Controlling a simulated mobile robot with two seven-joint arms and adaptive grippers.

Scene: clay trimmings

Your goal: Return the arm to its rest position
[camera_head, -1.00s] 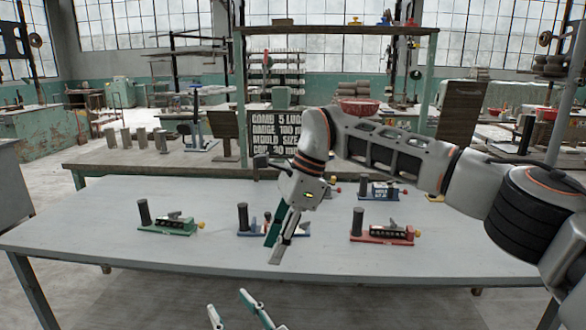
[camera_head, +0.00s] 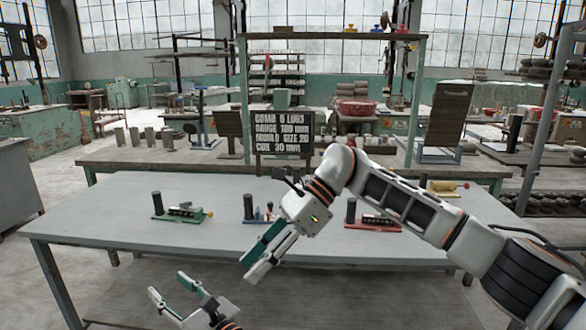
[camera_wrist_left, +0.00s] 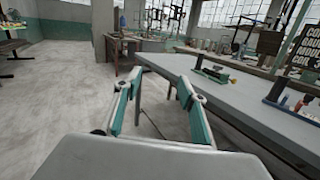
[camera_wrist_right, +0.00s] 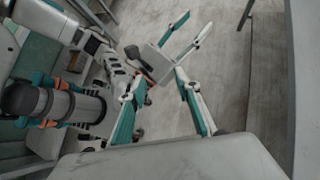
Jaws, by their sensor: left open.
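My right gripper (camera_head: 249,271) hangs in front of the near edge of the grey table (camera_head: 110,215), with its arm coming in from the right. Its fingers stand apart with nothing between them, as the right wrist view (camera_wrist_right: 158,80) shows. My left gripper (camera_head: 168,284) is low at the left front, below the table's near edge. It is open and empty, and its parted fingers also show in the left wrist view (camera_wrist_left: 160,76). The left arm is mostly out of the head view.
On the table stand a green fixture (camera_head: 181,214), a blue-based fixture (camera_head: 250,213), partly hidden by my right gripper, and a red fixture (camera_head: 378,222). A dark lettered board (camera_head: 285,133) stands behind. The floor (camera_wrist_left: 60,95) beside the table is clear.

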